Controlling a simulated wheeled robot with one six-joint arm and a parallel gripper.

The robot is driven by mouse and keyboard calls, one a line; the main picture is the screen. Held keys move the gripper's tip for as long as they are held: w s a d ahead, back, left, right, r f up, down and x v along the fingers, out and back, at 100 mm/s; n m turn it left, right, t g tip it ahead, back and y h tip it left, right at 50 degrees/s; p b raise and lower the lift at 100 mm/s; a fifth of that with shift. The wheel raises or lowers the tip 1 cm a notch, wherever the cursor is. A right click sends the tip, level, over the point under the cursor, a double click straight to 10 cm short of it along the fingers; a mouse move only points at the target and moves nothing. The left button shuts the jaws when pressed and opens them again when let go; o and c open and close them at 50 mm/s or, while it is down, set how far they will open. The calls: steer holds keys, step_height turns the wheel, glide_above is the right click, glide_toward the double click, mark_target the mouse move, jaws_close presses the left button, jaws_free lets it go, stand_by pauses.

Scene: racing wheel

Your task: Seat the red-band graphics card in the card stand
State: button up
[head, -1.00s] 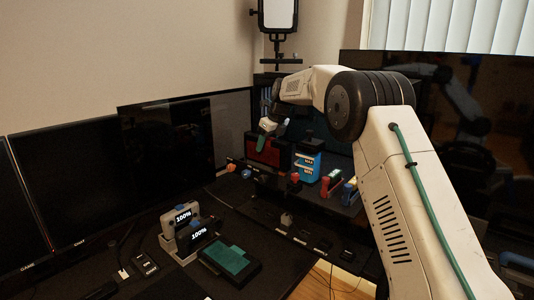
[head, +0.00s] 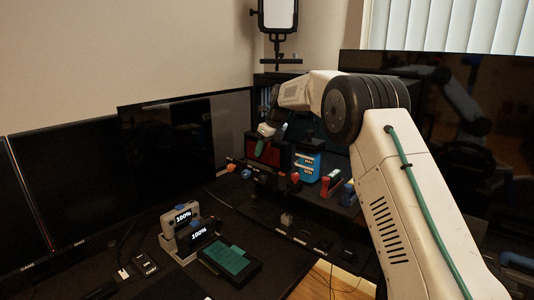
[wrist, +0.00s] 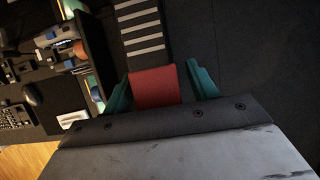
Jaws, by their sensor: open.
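My gripper (head: 261,147) is at the back of the desk in the head view, pointing down in front of a dark card with a dull red face (head: 268,155). In the wrist view my two teal fingers (wrist: 159,92) are open, one on each side of a red band (wrist: 155,86). The band lies on a dark strip with pale bars (wrist: 143,30). Small gaps seem to show beside the band; I cannot tell whether either finger touches it. I cannot make out the card stand for certain.
A blue box with white labels (head: 308,166) stands just right of the card, with small red-topped items (head: 331,182) further right. Monitors (head: 170,145) line the left.

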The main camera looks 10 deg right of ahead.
jaws_close()
steer(key=shift+r, duration=0.1)
